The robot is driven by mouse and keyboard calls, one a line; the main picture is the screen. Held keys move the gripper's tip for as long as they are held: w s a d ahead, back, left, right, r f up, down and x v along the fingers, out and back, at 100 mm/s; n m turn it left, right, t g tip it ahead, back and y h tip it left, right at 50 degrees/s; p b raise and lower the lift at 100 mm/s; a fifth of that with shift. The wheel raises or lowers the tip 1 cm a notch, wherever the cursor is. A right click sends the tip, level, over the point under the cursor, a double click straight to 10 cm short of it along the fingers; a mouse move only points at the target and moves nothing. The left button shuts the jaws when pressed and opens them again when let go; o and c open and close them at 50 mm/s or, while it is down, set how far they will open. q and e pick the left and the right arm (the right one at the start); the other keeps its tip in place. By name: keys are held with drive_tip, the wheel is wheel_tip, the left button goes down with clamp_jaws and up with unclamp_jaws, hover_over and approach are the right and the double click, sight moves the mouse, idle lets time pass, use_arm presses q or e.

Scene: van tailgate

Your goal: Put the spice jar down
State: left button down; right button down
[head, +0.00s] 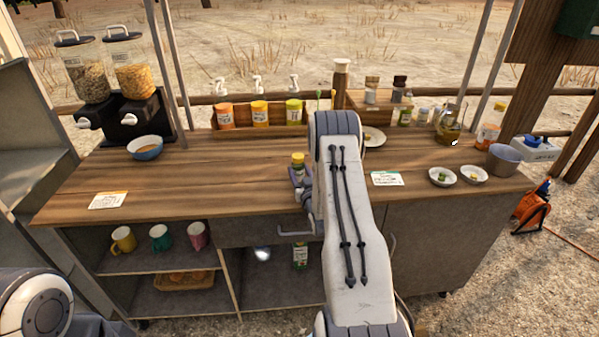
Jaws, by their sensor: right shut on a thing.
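A small spice jar (298,161) with a yellow cap shows near the middle of the wooden counter, just left of my right forearm. My right gripper (299,176) is shut on it, and the jar stands upright in it. The gripper hides the lower part of the jar, so I cannot tell whether it touches the counter top (235,172). Part of my left arm shows at the lower left; its gripper is out of view.
Three labelled jars (260,113) stand on a rack at the back. A blue bowl (145,148) and a card (108,200) are on the left. Another card (386,179) and small dishes (442,177) are on the right. The counter left of the gripper is clear.

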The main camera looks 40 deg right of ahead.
drive_tip(key=shift+f, duration=0.15)
drive_tip(key=shift+c, duration=1.4)
unclamp_jaws()
